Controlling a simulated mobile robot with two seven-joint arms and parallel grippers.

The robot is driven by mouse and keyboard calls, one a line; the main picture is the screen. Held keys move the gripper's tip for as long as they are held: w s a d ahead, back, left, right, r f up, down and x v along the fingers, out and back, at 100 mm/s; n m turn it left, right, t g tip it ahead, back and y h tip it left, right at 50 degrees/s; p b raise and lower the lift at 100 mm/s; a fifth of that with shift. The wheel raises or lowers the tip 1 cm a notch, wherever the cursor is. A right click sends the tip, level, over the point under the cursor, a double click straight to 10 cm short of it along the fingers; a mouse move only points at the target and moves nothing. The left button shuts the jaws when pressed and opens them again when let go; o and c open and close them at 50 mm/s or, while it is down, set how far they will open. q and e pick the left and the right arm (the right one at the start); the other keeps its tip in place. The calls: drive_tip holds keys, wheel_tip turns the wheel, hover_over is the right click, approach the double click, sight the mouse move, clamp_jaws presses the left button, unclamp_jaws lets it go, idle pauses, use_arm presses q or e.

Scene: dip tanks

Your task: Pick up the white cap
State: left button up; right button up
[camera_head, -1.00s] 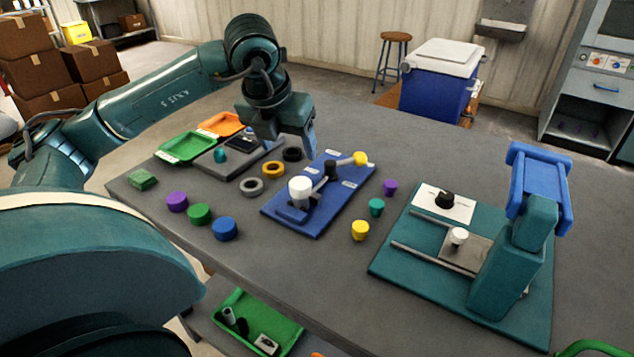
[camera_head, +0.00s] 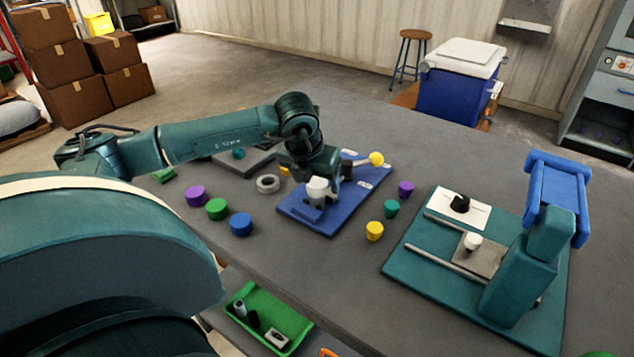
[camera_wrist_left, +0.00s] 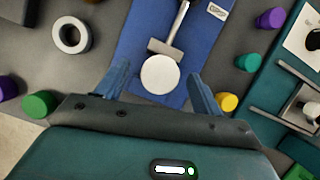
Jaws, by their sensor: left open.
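The white cap (camera_head: 318,187) sits on the blue base plate (camera_head: 322,220), at the near end of a lever fixture. In the left wrist view the white cap (camera_wrist_left: 160,74) shows from above as a round disc. My left gripper (camera_wrist_left: 158,80) is open, with one blue finger on each side of the cap and visible gaps between. In the head view my left gripper (camera_head: 318,172) is over the cap and hides part of the fixture. A smaller white knob (camera_head: 472,241) stands on the green press. My right gripper is not in view.
Purple, green and blue caps (camera_head: 241,224) lie left of the plate. Yellow, teal and purple pieces (camera_head: 374,231) stand to its right. A grey ring (camera_head: 268,184) lies beside it. The green press (camera_head: 420,262) with a blue head stands at right.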

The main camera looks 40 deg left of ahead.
use_arm(q)
drive_tip(key=shift+f, duration=0.15)
drive_tip(key=c, duration=1)
wheel_tip(320, 180, up, 10)
drive_tip(key=shift+c, duration=0.2)
wheel_tip(320, 180, up, 5)
drive_tip(key=p, duration=0.3)
hover_over(316, 183)
drive_tip(key=shift+f, duration=0.2)
drive_tip(key=shift+f, duration=0.15)
